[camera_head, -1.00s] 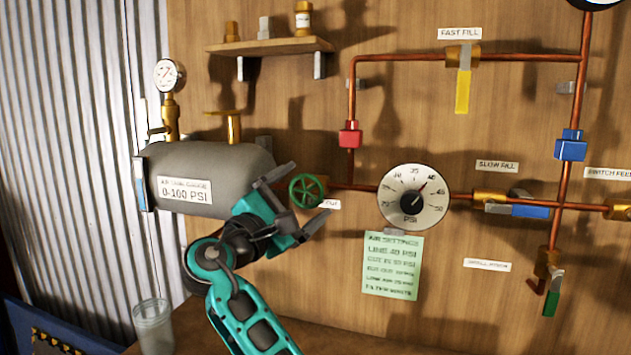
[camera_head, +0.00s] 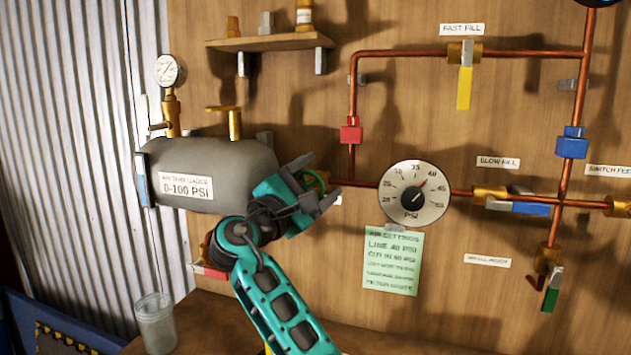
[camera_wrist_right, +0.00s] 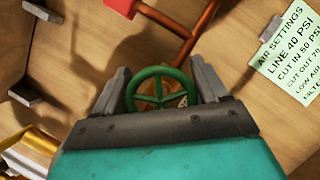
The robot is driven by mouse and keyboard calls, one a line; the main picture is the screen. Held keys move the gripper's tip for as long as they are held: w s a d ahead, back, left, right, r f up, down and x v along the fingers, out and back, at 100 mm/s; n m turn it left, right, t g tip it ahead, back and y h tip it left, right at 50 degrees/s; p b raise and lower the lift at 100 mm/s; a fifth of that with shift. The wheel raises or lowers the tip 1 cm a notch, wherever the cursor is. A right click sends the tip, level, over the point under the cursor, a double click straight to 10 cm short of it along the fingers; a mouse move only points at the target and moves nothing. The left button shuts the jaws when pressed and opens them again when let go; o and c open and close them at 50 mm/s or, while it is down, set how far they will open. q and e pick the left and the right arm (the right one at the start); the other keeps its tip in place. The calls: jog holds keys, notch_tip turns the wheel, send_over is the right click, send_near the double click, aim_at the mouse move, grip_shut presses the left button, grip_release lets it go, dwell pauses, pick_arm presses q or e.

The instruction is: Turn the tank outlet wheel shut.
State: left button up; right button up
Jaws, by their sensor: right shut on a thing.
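The green tank outlet wheel (camera_head: 314,182) sits on the copper pipe just right of the grey air tank (camera_head: 225,168). It is mostly hidden behind my right gripper (camera_head: 318,180) in the head view. In the right wrist view the spoked wheel (camera_wrist_right: 160,90) lies between the two grey fingers (camera_wrist_right: 160,88), which are shut on it from either side. The label below the wheel is mostly covered by the gripper. My left gripper is not in view.
A round PSI dial (camera_head: 414,193) and a green settings sheet (camera_head: 392,262) are close right of the wheel. A red valve block (camera_head: 351,131) is above. A shelf (camera_head: 270,42) is higher up. A glass jar (camera_head: 155,322) stands at the lower left.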

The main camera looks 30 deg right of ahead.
jog(key=c, duration=0.3)
jog(key=shift+f+m, duration=0.1)
jog(key=shift+m, duration=0.3)
jog(key=m+g+b, duration=0.1)
jog(key=m, duration=0.2)
jog(key=shift+f+y, duration=0.15)
jog(key=shift+y, duration=0.15)
jog(key=m+g+y, duration=0.1)
jog(key=m, duration=0.2)
jog(key=shift+s+f, duration=0.1)
jog(key=shift+m, duration=0.3)
jog(key=o, duration=0.9)
jog(key=shift+o, duration=0.2)
